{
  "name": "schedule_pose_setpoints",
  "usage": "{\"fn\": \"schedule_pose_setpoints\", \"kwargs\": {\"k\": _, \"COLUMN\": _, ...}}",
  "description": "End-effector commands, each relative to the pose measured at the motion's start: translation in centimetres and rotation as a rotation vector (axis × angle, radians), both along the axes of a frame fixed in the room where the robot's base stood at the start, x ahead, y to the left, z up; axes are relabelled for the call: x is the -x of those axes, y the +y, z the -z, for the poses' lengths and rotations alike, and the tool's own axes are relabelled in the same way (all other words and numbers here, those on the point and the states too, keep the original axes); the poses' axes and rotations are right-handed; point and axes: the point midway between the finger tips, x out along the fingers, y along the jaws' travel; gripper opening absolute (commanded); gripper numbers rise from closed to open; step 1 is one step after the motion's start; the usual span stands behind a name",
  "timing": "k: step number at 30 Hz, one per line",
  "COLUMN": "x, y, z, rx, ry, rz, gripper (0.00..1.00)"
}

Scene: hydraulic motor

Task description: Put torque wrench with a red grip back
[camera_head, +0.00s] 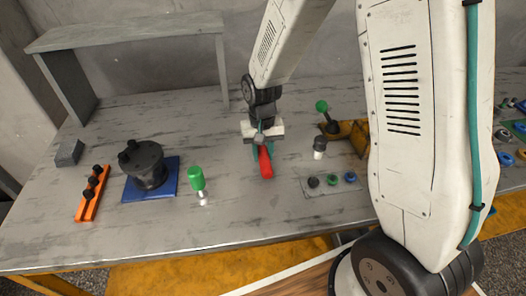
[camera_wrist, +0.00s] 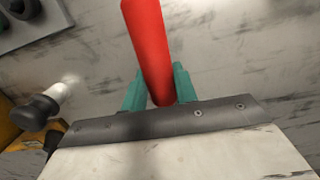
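The torque wrench's red grip (camera_head: 264,162) shows below my gripper near the middle of the table in the head view. In the wrist view the red grip (camera_wrist: 150,45) runs from the top edge down between the teal fingers. My gripper (camera_wrist: 160,88) has one finger on each side of the grip, close against it, and looks shut on it. In the head view my gripper (camera_head: 262,147) points down and hides part of the tool. The wrench's metal shaft and head cannot be made out. I cannot tell whether the grip touches the table.
Left are a green-handled tool (camera_head: 197,180), a dark motor (camera_head: 146,165) on a blue plate (camera_head: 132,190) and an orange rack (camera_head: 82,206). Right are a black-topped tool (camera_head: 319,148), a yellow holder (camera_head: 356,131) with a green-knobbed tool (camera_head: 322,107), and a grey plate (camera_head: 333,193) with caps.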

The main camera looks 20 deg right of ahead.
Motion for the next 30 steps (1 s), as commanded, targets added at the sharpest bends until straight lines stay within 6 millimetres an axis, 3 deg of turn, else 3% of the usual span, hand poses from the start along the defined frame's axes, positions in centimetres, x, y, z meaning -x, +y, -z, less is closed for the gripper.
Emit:
{"fn": "schedule_pose_setpoints", "kwargs": {"k": 1, "x": 0.0, "y": 0.0, "z": 0.0, "rx": 0.0, "ry": 0.001, "rz": 0.0, "gripper": 0.42}}
{"fn": "schedule_pose_setpoints", "kwargs": {"k": 2, "x": 0.0, "y": 0.0, "z": 0.0, "rx": 0.0, "ry": 0.001, "rz": 0.0, "gripper": 0.5}}
{"fn": "schedule_pose_setpoints", "kwargs": {"k": 14, "x": -0.1, "y": 0.0, "z": -0.9, "rx": 0.0, "ry": -0.003, "rz": 0.0, "gripper": 0.5}}
{"fn": "schedule_pose_setpoints", "kwargs": {"k": 30, "x": -1.0, "y": -0.2, "z": -10.9, "rx": 0.0, "ry": -0.003, "rz": 0.0, "gripper": 0.5}}
